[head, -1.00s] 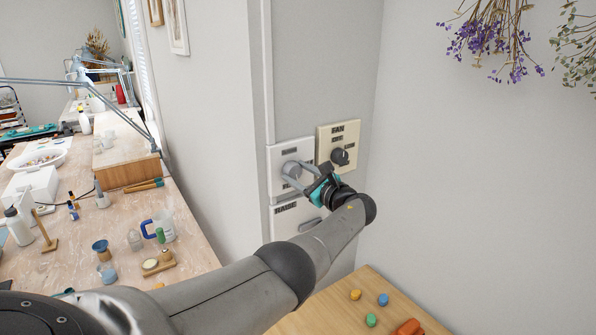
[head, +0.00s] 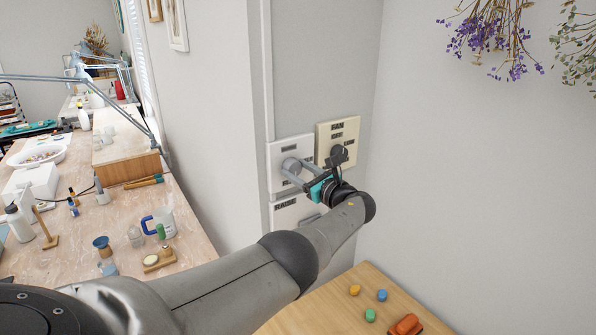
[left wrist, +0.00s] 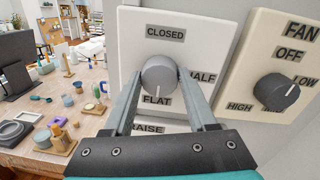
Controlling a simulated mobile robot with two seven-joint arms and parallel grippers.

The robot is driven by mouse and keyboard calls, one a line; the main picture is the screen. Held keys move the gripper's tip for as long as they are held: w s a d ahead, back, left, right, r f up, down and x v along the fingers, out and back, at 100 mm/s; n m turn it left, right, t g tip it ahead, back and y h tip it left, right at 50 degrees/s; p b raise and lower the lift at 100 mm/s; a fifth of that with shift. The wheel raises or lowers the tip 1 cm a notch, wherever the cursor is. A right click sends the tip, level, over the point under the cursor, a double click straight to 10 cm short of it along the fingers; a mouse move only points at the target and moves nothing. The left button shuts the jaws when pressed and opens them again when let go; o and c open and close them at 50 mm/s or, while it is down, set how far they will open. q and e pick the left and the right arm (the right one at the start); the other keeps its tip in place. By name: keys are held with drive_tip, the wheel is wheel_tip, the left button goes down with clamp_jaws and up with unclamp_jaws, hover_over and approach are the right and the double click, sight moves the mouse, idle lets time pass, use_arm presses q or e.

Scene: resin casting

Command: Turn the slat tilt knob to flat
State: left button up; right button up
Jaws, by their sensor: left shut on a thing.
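The slat tilt knob (left wrist: 158,75) is a round grey knob on a white wall plate (left wrist: 208,45) marked CLOSED at the top, HALF at the right and FLAT at the bottom. Its pale pointer line points down at FLAT. My left gripper (left wrist: 158,82) is shut on the knob, one finger on each side; the right finger partly covers HALF. In the head view, the knob (head: 290,166) shows beyond the fingers of my left gripper (head: 291,171). My right gripper is in neither view.
A cream FAN plate (head: 350,130) with a dark knob (left wrist: 277,92) is close on the right. A RAISE plate (head: 284,212) is just below. A wooden table (head: 330,309) with small coloured pieces stands below; a cluttered workbench (head: 195,240) is at left.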

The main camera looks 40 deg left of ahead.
use_arm(q)
drive_tip(key=o, duration=1.4)
drive_tip(key=shift+c, duration=0.2)
drive_tip(key=shift+d, duration=0.1)
drive_tip(key=shift+s+d, duration=0.1)
drive_tip(key=shift+d, duration=0.15)
drive_tip(key=p+v, duration=0.2)
drive_tip(key=v, duration=1.2)
drive_tip(key=shift+d, duration=0.25)
drive_tip(key=shift+s, duration=0.15)
